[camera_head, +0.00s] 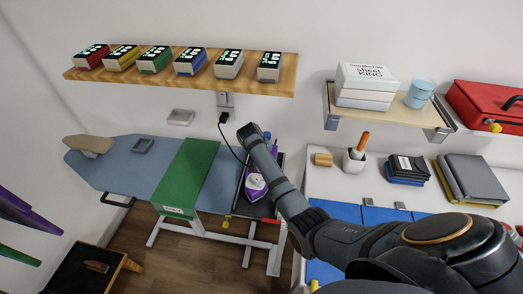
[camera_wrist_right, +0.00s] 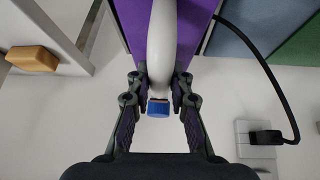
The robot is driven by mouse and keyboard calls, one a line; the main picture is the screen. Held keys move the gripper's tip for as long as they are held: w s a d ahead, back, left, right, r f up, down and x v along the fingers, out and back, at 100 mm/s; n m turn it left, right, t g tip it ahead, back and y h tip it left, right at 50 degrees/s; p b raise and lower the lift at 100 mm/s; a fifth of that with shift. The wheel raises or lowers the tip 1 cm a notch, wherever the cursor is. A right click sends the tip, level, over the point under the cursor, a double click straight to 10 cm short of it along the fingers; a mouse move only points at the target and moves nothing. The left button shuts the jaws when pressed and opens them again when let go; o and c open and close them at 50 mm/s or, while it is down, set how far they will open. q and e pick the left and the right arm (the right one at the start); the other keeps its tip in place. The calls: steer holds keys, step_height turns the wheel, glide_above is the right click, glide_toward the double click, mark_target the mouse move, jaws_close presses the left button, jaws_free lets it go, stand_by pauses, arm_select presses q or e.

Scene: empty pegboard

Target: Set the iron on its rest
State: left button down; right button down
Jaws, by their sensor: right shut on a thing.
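The iron (camera_head: 255,183), purple and white, is at the right end of the ironing board, partly hidden by my right arm. In the right wrist view its purple body (camera_wrist_right: 137,35) is at the top. My right gripper (camera_wrist_right: 159,82) is shut on its pale handle (camera_wrist_right: 163,48), one finger on each side, with a blue cap (camera_wrist_right: 158,107) between the fingers. A dark tray-like rest (camera_head: 237,203) is at the board's right end, beside and below the iron. I cannot tell whether the iron touches it. My left gripper is out of view.
A green cloth (camera_head: 186,172) hangs over the blue ironing board (camera_head: 110,165). The iron's black cord runs to a wall socket (camera_head: 224,108). A wooden shelf (camera_head: 180,68) with several boxes is above. The white counter (camera_head: 330,187) at right holds a pot (camera_head: 354,162).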

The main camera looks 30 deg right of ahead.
steer(key=shift+w+f, duration=0.1)
steer(key=shift+f, duration=0.3)
steer(key=c, duration=1.1)
jaws_free()
steer(key=shift+s+f, duration=0.15)
steer(key=shift+s, duration=0.05)
steer(key=v, duration=1.2)
